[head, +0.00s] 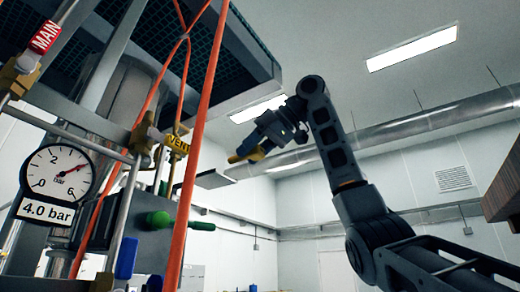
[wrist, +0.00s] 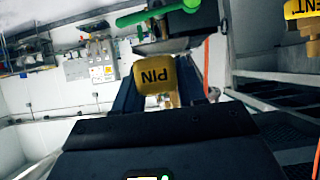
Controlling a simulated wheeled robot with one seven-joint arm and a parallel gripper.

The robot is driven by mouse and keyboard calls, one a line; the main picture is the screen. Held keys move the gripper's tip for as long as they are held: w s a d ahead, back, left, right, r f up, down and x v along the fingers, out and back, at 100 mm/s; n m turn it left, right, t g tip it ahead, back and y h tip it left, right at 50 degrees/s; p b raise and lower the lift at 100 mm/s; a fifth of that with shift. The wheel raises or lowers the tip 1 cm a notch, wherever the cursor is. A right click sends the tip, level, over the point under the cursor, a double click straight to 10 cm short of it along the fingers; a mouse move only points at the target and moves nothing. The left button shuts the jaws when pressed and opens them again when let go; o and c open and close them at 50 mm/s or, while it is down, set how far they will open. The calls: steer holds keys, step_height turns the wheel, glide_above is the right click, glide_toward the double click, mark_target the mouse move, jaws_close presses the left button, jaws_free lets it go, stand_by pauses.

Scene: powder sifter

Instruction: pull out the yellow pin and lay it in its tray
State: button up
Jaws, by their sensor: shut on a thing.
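My gripper (head: 254,146) is raised at the middle of the head view, to the right of the machine and its orange hoses. It is shut on the yellow pin (head: 241,156), whose yellow part sticks out to the left of the jaws. In the wrist view the pin's yellow tag (wrist: 156,76), marked PIN and upside down, sits between the two dark fingers. A brassy part shows just below the tag. The pin's far end is hidden, and I cannot tell whether it touches anything. I cannot make out the pin's tray for sure in either view.
A flat grey plate (head: 214,179) juts out below and left of my gripper. A green handle (head: 172,221), a yellow VENT tag (head: 178,144), orange hoses (head: 190,150) and a pressure gauge (head: 60,176) crowd the left. A wooden box edge (head: 504,185) shows at far right.

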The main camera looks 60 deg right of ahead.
steer(key=p, duration=0.3)
glide_above(218, 179)
steer(key=d, duration=0.1)
steer(key=shift+w+f, duration=0.25)
steer(key=shift+w, duration=0.15)
steer(key=shift+f+b, duration=0.3)
steer(key=shift+f, duration=0.55)
steer(key=shift+f, duration=0.2)
steer(key=o, duration=1.2)
steer(key=shift+b+v, duration=0.9)
steer(key=shift+v, duration=2.95)
